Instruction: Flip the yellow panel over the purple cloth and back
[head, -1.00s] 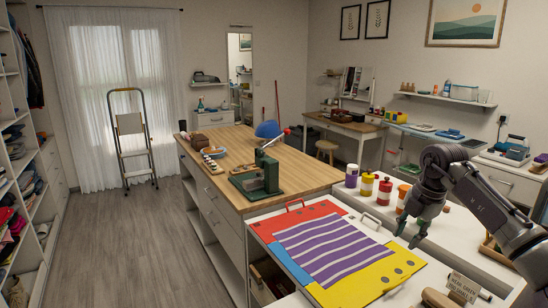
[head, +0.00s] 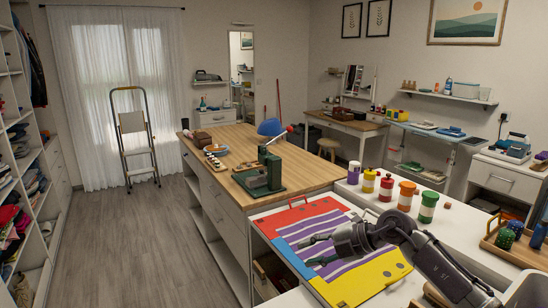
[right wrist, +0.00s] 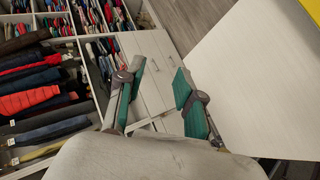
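The folding board lies flat on the white counter in the head view. Its yellow panel (head: 368,284) is at the near right, flat, with dark round marks. The purple and white striped cloth (head: 325,226) lies flat across the middle of the board. The red panel (head: 297,213) is at the far side and the blue panel (head: 293,262) at the left. My right gripper (head: 309,250) is open and empty above the cloth, its fingers pointing left; its arm covers part of the board's right side. My right gripper also shows open in the right wrist view (right wrist: 160,70). My left gripper is not in view.
Several paint jars (head: 405,195) stand behind the board. A wooden tray (head: 515,248) with bottles is at the right. A green press (head: 262,178) stands on the wooden worktop (head: 222,138). Grey floor is free at the left.

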